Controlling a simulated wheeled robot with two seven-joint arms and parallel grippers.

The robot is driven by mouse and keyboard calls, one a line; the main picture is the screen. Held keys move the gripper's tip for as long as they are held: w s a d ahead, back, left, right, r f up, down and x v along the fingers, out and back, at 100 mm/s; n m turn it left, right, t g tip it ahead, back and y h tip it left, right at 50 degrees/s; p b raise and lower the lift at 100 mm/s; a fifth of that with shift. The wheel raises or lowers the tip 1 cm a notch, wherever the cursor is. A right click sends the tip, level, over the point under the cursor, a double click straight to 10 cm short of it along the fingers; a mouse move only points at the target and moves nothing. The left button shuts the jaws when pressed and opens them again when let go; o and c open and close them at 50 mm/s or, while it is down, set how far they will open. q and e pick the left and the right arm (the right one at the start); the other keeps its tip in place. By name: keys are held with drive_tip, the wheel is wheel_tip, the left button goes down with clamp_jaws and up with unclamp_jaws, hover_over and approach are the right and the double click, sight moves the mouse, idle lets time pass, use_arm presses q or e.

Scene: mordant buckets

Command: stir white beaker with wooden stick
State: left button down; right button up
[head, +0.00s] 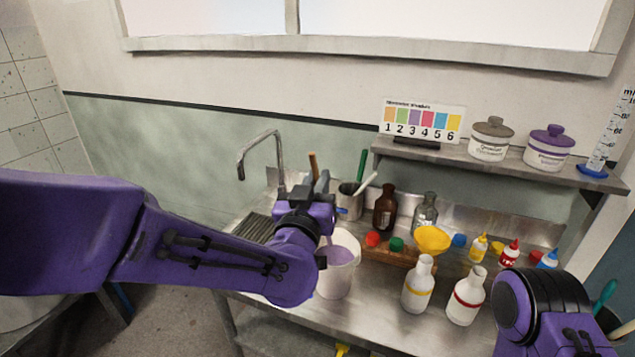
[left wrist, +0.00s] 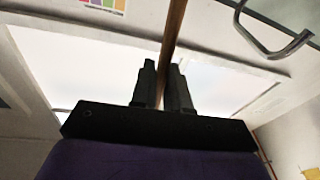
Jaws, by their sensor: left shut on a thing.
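The white beaker (head: 347,285) stands upright on the metal counter with purple liquid (head: 342,256) in it. My left gripper (head: 313,183) is above and slightly left of the beaker, its fingers pointing up. It is shut on the wooden stick (head: 313,163), whose brown upper end sticks up past the fingers. The stick also shows between the fingertips in the left wrist view (left wrist: 175,25). My left wrist hides much of the stick and part of the beaker's left side, so I cannot tell how deep its lower end reaches. My right arm shows at the lower right; its gripper is out of frame.
Two white bottles (head: 418,288) stand right of the beaker. Behind are a wooden rack (head: 390,256), a yellow funnel (head: 432,240), a brown bottle (head: 385,208) and a grey pot (head: 349,204) of tools. A faucet (head: 262,148) rises at left. A shelf (head: 450,157) holds jars.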

idle(0.3)
use_arm(q)
wheel_tip(320, 180, up, 11)
drive_tip(key=p, duration=0.9)
drive_tip(key=shift+r, duration=0.1)
drive_tip(key=shift+s, duration=0.1)
